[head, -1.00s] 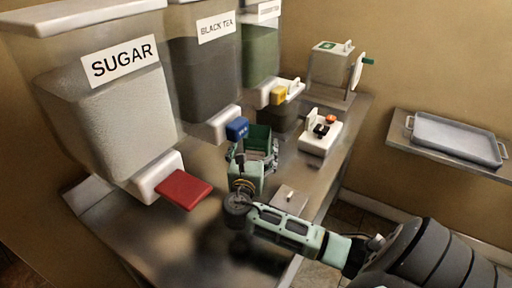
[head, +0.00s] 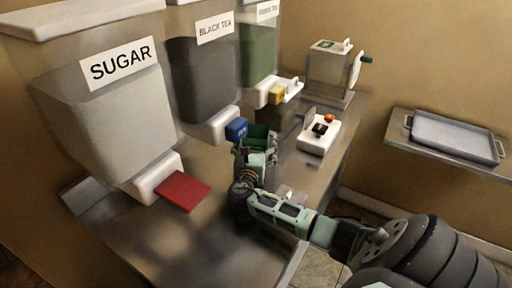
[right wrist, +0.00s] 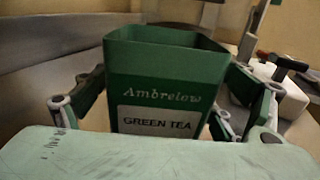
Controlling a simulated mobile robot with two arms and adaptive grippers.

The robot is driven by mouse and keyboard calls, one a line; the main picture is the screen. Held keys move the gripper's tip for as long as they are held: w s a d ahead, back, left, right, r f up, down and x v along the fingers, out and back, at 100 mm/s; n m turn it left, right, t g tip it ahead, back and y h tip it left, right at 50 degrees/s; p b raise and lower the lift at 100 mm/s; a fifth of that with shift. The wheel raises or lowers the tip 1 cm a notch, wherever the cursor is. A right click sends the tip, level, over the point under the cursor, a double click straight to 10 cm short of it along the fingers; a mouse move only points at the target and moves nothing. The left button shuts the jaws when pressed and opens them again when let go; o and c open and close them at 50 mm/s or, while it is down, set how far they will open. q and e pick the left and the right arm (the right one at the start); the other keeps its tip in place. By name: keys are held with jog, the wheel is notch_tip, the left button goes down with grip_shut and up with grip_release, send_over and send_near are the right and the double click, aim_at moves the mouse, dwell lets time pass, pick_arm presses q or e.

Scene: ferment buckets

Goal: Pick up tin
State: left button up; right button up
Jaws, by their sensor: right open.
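The green tin (right wrist: 160,85) stands upright and open-topped in the right wrist view, with a label reading GREEN TEA. It also shows partly in the head view (head: 262,131), mostly hidden behind my right gripper. My right gripper (head: 257,148) is on the counter side of the dispensers, with its open fingers on either side of the tin. In the right wrist view, one finger shows left of the tin and one right of it. I cannot see whether they touch it. My left gripper is not in view.
Sugar (head: 100,110), black tea (head: 203,80) and green-filled (head: 259,55) dispensers line the counter's left side, with red (head: 183,190), blue (head: 236,129) and yellow levers sticking out. A white switch box (head: 319,134) and a sealing machine stand behind. A grey tray (head: 455,138) lies on a right shelf.

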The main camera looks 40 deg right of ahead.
aim_at(258, 128)
jog(key=c, duration=1.3)
jog(key=shift+r, duration=0.15)
jog(key=shift+c, duration=0.2)
jog(key=shift+r, duration=0.5)
notch_tip(258, 128, up, 2)
jog(key=shift+r, duration=0.1)
jog(key=b+v, duration=0.2)
jog(key=v, duration=1.6)
